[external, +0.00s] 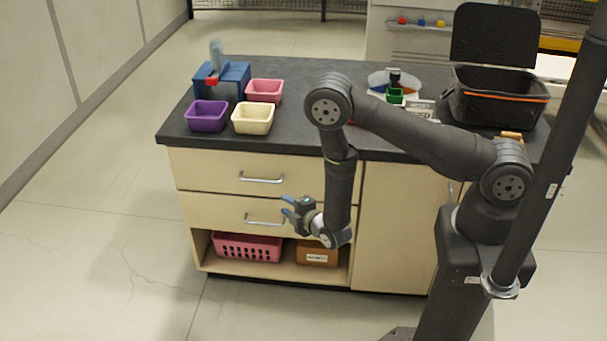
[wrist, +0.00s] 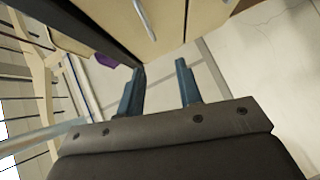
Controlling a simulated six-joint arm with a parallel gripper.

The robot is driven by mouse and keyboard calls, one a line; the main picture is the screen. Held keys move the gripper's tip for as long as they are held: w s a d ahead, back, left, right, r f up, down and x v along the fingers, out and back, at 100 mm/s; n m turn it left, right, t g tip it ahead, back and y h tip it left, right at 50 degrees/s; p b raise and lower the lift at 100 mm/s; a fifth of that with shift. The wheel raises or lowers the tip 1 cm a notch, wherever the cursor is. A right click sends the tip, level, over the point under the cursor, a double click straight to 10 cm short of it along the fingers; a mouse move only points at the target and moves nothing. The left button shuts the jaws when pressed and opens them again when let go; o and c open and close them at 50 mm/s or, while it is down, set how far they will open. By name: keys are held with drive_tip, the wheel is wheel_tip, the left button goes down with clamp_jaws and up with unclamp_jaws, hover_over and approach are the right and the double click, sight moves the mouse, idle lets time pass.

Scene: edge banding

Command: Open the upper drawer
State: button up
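The upper drawer (external: 215,172) is the top cream drawer at the left of the cabinet, with a silver bar handle (external: 262,178). It looks shut. The lower drawer (external: 212,210) under it also looks shut and has its own silver handle (external: 262,220). My gripper (external: 287,208) is in front of the lower drawer, below and right of the upper handle. In the wrist view my gripper (wrist: 160,70) has its two blue fingers apart with nothing between them. A silver handle (wrist: 145,18) shows at the top of that view; I cannot tell which drawer it belongs to.
The dark worktop (external: 300,138) bears a purple bin (external: 207,116), a cream bin (external: 253,119), a pink bin (external: 264,91) and a black crate (external: 497,105). A pink basket (external: 246,248) and a brown box (external: 317,252) stand on the open shelf below. The floor at left is clear.

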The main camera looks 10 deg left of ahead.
sight(262, 182)
drive_tip(key=shift+t, duration=0.4)
drive_tip(key=x, duration=1.1)
drive_tip(key=w+d+x, duration=0.1)
drive_tip(key=x, duration=0.5)
drive_tip(key=shift+w+r, duration=0.15)
drive_tip(key=shift+r, duration=0.25)
clamp_jaws()
